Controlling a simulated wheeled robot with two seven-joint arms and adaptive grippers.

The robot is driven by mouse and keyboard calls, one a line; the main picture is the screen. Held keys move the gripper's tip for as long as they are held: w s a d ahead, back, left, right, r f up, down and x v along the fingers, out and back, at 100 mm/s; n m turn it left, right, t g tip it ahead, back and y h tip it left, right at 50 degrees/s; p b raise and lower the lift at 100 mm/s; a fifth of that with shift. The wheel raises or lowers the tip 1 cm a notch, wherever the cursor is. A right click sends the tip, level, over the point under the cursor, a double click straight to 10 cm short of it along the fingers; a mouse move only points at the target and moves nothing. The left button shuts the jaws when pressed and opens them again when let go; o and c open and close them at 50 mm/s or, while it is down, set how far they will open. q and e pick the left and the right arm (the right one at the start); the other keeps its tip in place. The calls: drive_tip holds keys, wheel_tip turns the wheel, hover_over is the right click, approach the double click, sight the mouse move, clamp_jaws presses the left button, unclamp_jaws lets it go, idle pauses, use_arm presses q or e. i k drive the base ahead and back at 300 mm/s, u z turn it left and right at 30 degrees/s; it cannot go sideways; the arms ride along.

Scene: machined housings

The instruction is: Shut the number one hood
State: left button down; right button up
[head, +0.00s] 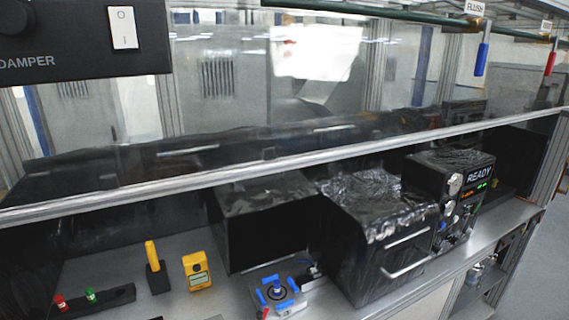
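A hood with a clear glass sash (330,95) fills the view. The sash's pale metal bottom rail (290,163) slants from the lower left up to the right. The rail is well above the work surface (235,297), so the hood front is open below it. No number is visible on the hood. Neither of my grippers is in view.
Inside stand a black box with a front handle (380,240), a black instrument reading READY (452,185), a yellow meter (197,270) and a blue-and-white fixture (277,295). A DAMPER panel (75,45) hangs at top left. Blue (481,60) and red (550,62) handles hang at top right.

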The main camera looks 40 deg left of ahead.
sight(258, 222)
drive_tip(key=z, duration=0.1)
drive_tip(key=i, duration=1.5)
drive_tip(key=u, duration=0.75)
